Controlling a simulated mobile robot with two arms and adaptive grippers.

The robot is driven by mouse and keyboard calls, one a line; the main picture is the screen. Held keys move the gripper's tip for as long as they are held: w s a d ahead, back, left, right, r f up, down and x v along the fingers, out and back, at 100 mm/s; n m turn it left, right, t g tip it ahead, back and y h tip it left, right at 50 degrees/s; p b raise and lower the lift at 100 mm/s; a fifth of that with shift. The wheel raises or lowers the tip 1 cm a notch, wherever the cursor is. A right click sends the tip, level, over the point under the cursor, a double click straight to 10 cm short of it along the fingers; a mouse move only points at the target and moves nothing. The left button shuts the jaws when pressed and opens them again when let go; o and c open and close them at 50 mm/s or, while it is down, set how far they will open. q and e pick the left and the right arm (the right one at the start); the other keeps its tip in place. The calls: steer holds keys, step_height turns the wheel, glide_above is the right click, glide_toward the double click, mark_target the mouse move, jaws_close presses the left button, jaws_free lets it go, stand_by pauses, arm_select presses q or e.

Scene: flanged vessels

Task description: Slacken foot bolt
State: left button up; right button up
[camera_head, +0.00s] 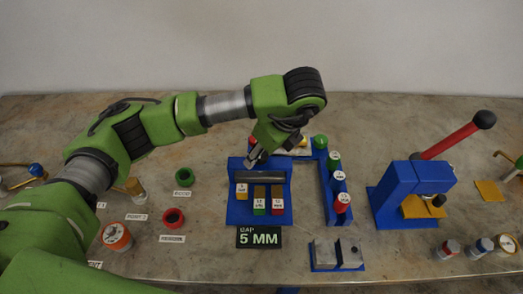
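My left arm comes in from the left and reaches over a blue fixture (234,212). My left gripper (257,158) points down at the fixture's back edge, just above a grey metal bar. The fingers are small and partly hidden by the wrist, so I cannot tell whether they are open or shut, or touching anything. I cannot make out which part is the foot bolt. My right gripper is not in view.
A sign (259,238) reads "GAP 5 MM". Right of the fixture is a blue rack (328,188) with coloured-capped pieces. A blue press (398,195) with a red lever stands farther right. A grey block (337,254) sits in front. Green and red rings (173,217) lie left.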

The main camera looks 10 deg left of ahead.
arm_select(q)
steer(key=shift+r, duration=0.1)
steer(key=shift+d+r, duration=0.1)
steer(key=shift+r, duration=0.3)
steer(key=v, duration=1.1)
steer(key=shift+s, duration=0.15)
